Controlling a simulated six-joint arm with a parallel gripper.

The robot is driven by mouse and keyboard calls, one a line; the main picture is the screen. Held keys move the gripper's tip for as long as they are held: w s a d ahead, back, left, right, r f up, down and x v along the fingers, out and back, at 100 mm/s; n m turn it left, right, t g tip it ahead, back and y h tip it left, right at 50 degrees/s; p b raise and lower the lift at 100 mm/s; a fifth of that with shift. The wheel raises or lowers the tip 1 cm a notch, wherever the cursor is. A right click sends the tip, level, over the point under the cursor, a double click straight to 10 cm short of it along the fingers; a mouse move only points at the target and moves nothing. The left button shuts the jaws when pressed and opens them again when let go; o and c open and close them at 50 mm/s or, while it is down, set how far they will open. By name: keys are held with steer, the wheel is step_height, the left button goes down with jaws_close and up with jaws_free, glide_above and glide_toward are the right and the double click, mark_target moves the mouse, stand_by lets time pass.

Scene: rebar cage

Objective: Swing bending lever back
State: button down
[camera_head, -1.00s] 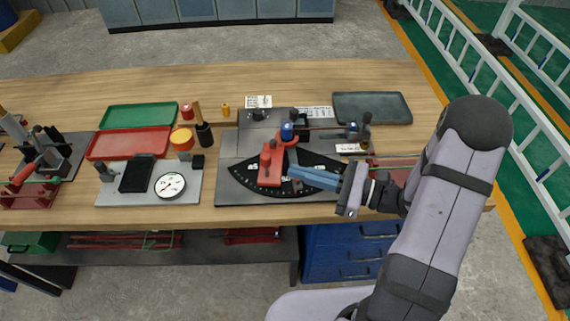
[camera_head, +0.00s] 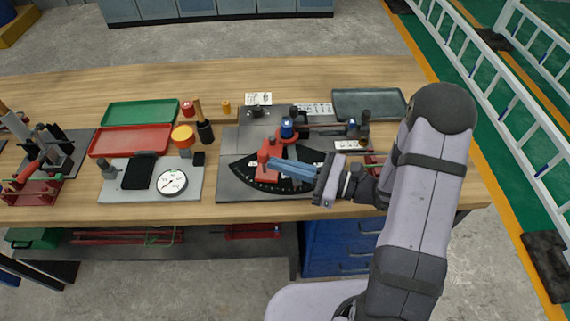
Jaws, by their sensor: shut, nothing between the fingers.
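The bending lever (camera_head: 266,161) is a red block-like arm on the bending jig, lying over the black dial plate (camera_head: 243,176) with white marks. The jig's grey base plate (camera_head: 232,194) sits on the bench, with a blue-topped pin (camera_head: 287,127) and a red collar at the lever's pivot. My gripper (camera_head: 273,163) is shut, with its blue fingers pointing left over the dial plate. The fingertips are at the right side of the red lever; whether they touch it I cannot tell. My fingers hide part of the dial.
A dial gauge (camera_head: 172,182) on a grey plate stands left of the jig. Red (camera_head: 131,141) and green (camera_head: 139,113) trays lie behind it. A dark tray (camera_head: 369,103) is at back right. A black-handled tool (camera_head: 204,130) stands close left of the jig.

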mark_target(264, 164)
steer(key=shift+m+t, duration=0.3)
steer(key=shift+t, duration=0.2)
steer(key=x, duration=0.2)
steer(key=s+x, duration=0.1)
steer(key=x, duration=0.1)
steer(key=shift+w+a, duration=0.1)
steer(key=shift+a, duration=0.2)
steer(key=shift+w+a+m+t+h, duration=0.2)
steer(key=shift+a+m+t+h, duration=0.15)
steer(key=shift+m+t+h, duration=0.25)
steer(key=shift+w+a+m+t+h+b, duration=0.15)
steer(key=shift+m+t+h+b, duration=0.3)
steer(key=shift+t, duration=0.35)
steer(key=shift+f, duration=0.1)
steer(key=shift+s+d, duration=0.35)
steer(key=shift+d, duration=0.1)
steer(key=p+v, duration=0.1)
steer(key=v, duration=0.2)
steer(key=p+v, duration=0.2)
steer(key=v, duration=0.1)
steer(key=s+a+p+v, duration=0.1)
steer(key=p+v, duration=0.1)
steer(key=v, duration=0.2)
steer(key=shift+s+d, duration=0.1)
steer(key=shift+s, duration=0.05)
steer(key=shift+s+v, duration=0.25)
steer(key=shift+v, duration=1.1)
steer(key=shift+a, duration=0.3)
